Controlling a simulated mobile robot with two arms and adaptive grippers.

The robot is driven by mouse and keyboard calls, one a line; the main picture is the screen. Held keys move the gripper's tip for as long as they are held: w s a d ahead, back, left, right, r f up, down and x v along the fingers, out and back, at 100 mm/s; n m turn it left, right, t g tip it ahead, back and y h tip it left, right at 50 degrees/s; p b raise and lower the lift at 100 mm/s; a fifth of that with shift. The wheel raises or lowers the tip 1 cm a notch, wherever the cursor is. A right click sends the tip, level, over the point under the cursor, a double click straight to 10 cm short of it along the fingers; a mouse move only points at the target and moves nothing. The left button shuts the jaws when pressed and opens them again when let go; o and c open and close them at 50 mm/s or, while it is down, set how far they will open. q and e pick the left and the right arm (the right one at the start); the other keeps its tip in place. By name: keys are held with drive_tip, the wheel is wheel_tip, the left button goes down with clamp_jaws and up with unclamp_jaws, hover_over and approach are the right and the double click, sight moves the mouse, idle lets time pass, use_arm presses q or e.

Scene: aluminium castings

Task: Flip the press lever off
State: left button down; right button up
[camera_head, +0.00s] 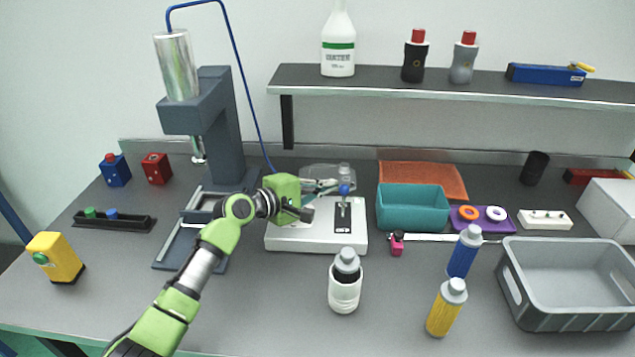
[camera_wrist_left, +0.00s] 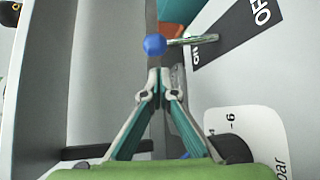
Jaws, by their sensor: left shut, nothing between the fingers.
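The press lever (camera_head: 344,189) has a blue ball knob and stands on a white control box (camera_head: 290,238), over a dark label plate (camera_head: 343,215). In the left wrist view the lever's knob (camera_wrist_left: 155,45) is at the end of a thin metal rod. The rod reaches to the dark plate (camera_wrist_left: 225,42), which reads ON near the knob and OFF farther off. My left gripper (camera_head: 333,187) is shut and empty, just left of the knob. In the left wrist view its fingertips (camera_wrist_left: 160,78) are close to the knob; contact cannot be told.
The dark blue press (camera_head: 225,130) stands left of the box. A teal bin (camera_head: 412,210) is close on the right. A white bottle (camera_head: 345,290) stands in front, with blue (camera_head: 464,255) and yellow (camera_head: 445,310) bottles farther right. A shelf (camera_head: 460,85) hangs behind.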

use_arm(q)
drive_tip(key=shift+s+d+r+p, duration=0.2)
drive_tip(key=shift+s+d+r, duration=0.05)
drive_tip(key=shift+s, duration=0.3)
drive_tip(key=shift+s+d+r+p, duration=0.2)
drive_tip(key=shift+s, duration=0.3)
use_arm(e)
drive_tip(key=shift+r, duration=0.65)
drive_tip(key=shift+a+f, duration=0.1)
use_arm(q)
drive_tip(key=shift+f+b, duration=0.1)
drive_tip(key=shift+b, duration=0.2)
drive_tip(key=shift+s+t, duration=0.1)
drive_tip(key=shift+t, duration=0.2)
use_arm(e)
drive_tip(key=shift+f, duration=0.25)
